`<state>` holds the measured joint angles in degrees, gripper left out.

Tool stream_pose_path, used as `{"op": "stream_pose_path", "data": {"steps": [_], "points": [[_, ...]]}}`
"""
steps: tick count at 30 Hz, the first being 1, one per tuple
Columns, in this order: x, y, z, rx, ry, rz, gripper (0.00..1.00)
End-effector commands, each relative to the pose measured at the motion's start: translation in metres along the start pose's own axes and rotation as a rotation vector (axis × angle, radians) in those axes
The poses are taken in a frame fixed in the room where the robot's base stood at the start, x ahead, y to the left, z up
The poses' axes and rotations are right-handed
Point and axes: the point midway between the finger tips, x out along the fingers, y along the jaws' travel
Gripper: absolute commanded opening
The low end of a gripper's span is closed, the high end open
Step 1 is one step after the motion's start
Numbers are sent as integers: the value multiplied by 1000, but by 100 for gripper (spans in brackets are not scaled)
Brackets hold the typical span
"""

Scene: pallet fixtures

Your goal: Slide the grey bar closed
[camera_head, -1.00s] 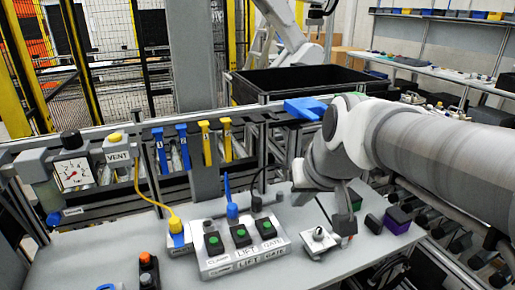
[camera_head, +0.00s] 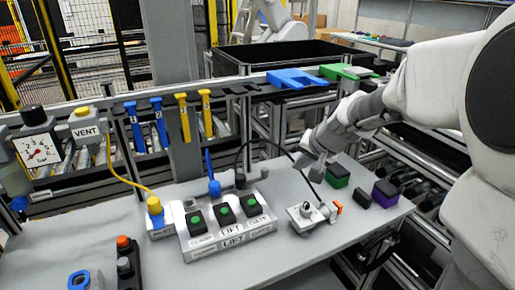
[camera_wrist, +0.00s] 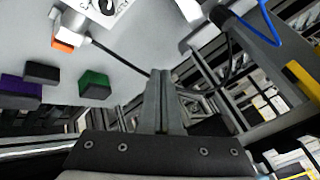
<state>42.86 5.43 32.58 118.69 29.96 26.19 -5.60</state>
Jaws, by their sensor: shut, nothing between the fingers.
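I cannot tell for certain which part is the grey bar. A small grey fixture (camera_head: 303,216) with a round knob stands on the grey table, with an orange-tipped piece (camera_head: 337,206) at its right end. In the wrist view, the orange piece (camera_wrist: 63,45) shows at the upper left beside a short grey cylinder, and the fixture (camera_wrist: 103,10) is cut off by the top edge. My gripper (camera_head: 309,165) is above the table, behind the fixture and apart from it. In the wrist view, its fingers (camera_wrist: 162,78) are together and empty.
A green block (camera_head: 336,176) and a purple block (camera_head: 385,194) sit right of the fixture. A button box (camera_head: 228,237) stands left, with cables behind it.

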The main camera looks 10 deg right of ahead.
Motion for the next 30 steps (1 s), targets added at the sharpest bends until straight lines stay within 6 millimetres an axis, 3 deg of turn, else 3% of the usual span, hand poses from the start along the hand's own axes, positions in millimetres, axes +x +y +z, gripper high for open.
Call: {"op": "stream_pose_path", "data": {"steps": [16,30], "points": [[8,2,-1,8,0,-1,0],[84,0,0,6,-3,-3,0]]}}
